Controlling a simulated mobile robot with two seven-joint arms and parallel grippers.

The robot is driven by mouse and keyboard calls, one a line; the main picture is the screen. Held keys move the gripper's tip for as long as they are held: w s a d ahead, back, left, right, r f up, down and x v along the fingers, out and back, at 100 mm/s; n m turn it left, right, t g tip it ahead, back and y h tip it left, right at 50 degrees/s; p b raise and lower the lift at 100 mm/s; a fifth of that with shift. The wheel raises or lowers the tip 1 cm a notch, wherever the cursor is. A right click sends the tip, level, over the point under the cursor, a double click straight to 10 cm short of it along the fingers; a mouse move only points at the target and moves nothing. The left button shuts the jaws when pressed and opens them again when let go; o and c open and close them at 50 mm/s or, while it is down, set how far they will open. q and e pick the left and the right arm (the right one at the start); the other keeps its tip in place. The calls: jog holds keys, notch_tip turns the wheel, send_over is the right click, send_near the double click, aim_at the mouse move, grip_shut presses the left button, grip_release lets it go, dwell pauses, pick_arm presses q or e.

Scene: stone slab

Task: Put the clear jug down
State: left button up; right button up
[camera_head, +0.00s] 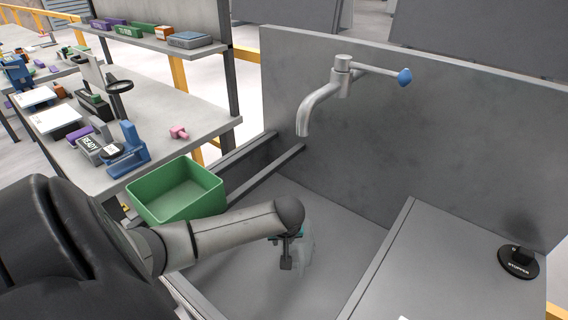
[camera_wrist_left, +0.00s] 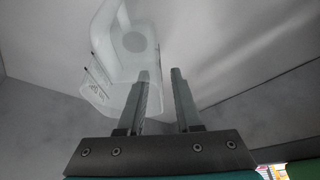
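The clear jug (camera_head: 306,248) shows faintly inside the grey sink basin, just right of my left gripper (camera_head: 287,262). I cannot tell if its base touches the basin floor. In the left wrist view the see-through jug (camera_wrist_left: 112,45), with dark marks on its side, lies up and left of the fingers. My right gripper is not in view.
A grey tap (camera_head: 322,100) with a blue-ended lever overhangs the basin. A green bin (camera_head: 178,212) stands left of the basin. A grey counter (camera_head: 450,270) with a black round stand (camera_head: 519,264) is at right. A cluttered workbench (camera_head: 190,105) is at left.

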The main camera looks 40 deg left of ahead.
pick_arm(q)
jog(key=p+v, duration=0.2)
jog(key=v, duration=0.7)
jog(key=shift+p, duration=0.4)
